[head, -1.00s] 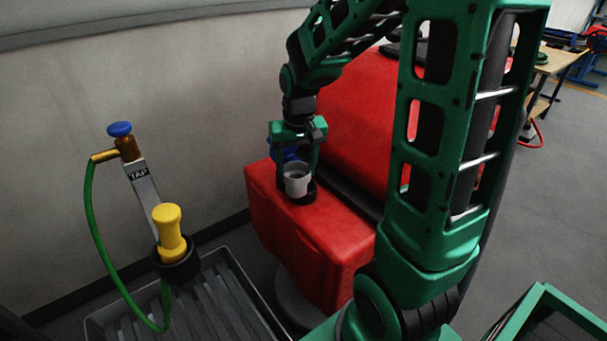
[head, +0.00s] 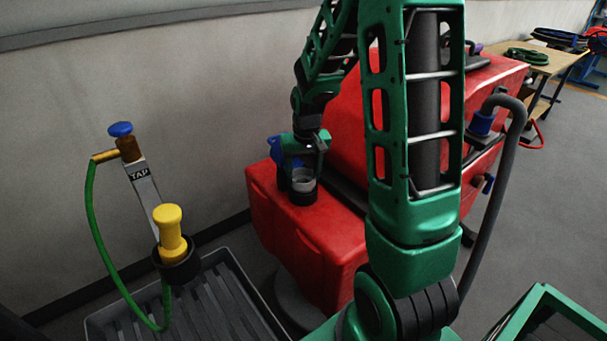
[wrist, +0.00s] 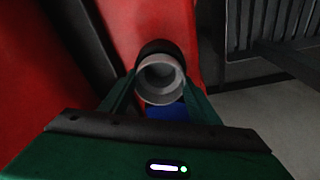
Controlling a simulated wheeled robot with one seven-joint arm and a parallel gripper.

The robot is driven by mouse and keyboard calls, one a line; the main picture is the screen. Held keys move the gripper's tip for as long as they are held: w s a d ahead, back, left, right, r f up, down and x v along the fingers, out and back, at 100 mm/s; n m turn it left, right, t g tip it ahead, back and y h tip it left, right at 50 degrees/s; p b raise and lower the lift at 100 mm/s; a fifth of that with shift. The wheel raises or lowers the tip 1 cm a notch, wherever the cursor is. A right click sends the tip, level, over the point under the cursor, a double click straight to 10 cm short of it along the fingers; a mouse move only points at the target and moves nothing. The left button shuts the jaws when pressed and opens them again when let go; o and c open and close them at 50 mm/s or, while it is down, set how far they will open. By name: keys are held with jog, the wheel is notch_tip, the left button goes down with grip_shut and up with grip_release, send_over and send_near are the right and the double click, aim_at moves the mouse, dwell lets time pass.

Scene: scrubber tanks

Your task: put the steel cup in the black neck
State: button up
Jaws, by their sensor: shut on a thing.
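The steel cup (head: 303,183), a grey open-topped cup, is between the fingers of my gripper (head: 302,176), which is shut on it. The black neck (head: 304,199) rises from the red tank's front top. In the head view the cup is upright in line with the neck, its lower part at the neck's mouth. I cannot tell how deep it sits. In the wrist view the cup (wrist: 161,80) shows its open mouth between my fingers (wrist: 160,92). The neck (wrist: 157,46) shows as a dark ring behind its upper edge, partly hidden by the cup.
The red tank (head: 296,235) has a blue part (head: 276,150) just beside my gripper. A yellow-handled piece (head: 170,230) and a blue-knobbed tap (head: 121,130) with a green hose stand left, over a grey grated tray (head: 215,300). A grey hose (head: 509,150) bends at right.

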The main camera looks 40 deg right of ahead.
jog(key=shift+f, duration=0.1)
jog(key=o, duration=1.5)
jog(key=shift+c, duration=0.2)
notch_tip(320, 180, up, 11)
jog(key=s, duration=0.1)
jog(key=s+a+r+m+g, duration=0.1)
jog(key=s+a+m, duration=0.1)
jog(key=s, duration=2.5)
jog(key=shift+s+r+y, duration=0.25)
jog(key=shift+s+y, duration=0.05)
jog(key=shift+y, duration=0.1)
